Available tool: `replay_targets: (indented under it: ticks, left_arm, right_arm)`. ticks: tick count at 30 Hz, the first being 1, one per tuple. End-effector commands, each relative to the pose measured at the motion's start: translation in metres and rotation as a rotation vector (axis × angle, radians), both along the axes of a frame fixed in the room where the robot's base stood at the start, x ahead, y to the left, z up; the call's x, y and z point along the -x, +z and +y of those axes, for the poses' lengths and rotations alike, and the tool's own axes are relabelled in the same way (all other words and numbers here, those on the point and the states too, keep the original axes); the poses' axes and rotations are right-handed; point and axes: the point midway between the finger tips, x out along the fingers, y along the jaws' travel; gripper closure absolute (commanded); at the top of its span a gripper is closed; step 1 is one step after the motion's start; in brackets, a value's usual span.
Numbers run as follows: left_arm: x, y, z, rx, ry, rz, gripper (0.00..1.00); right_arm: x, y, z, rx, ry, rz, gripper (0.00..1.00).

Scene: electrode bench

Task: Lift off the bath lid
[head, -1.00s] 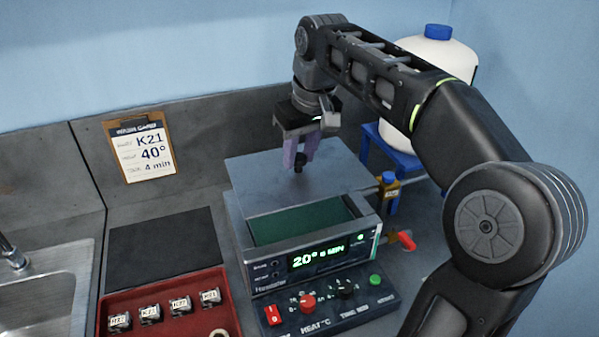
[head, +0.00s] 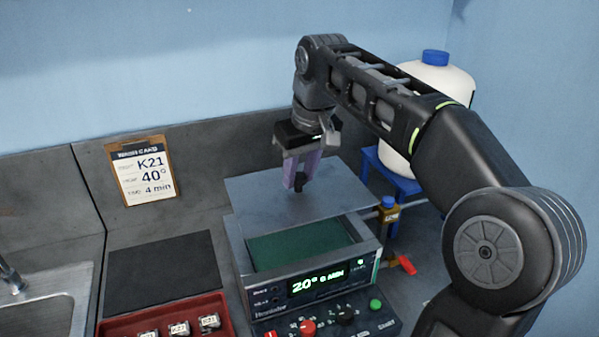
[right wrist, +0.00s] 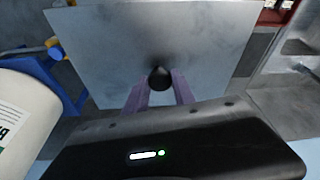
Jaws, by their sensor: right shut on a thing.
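The bath lid (head: 265,198) is a flat grey plate with a black knob (head: 299,181). It sits back from the bath's front, so the green inside (head: 300,247) of the bath (head: 364,246) shows. I cannot tell how high the lid is above the rim. My right gripper (head: 299,180) points down with its purple fingers shut on the knob. In the right wrist view the knob (right wrist: 160,76) is at the fingertips, with the lid (right wrist: 110,50) spread beyond it. My left gripper is not in view.
A red tray (head: 118,329) with labelled blocks and a dark mat (head: 163,270) lie to the left, near a sink (head: 48,305). A white jug (head: 440,80) on a blue stand (head: 392,172) is behind my right arm. A wash card (head: 142,170) leans on the back wall.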

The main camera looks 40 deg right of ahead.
Motion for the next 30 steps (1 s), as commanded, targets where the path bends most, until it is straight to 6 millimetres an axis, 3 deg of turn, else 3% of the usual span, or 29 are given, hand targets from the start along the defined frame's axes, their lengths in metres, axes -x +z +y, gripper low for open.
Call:
replay_targets:
  ticks: [14,30]
  left_arm:
    - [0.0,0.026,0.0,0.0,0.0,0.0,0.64]
    - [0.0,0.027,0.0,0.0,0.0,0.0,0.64]
  right_arm:
    - [0.0,0.028,0.0,0.001,-0.001,-0.002,1.0]
    - [0.0,0.029,0.0,0.0,0.0,-0.002,1.0]
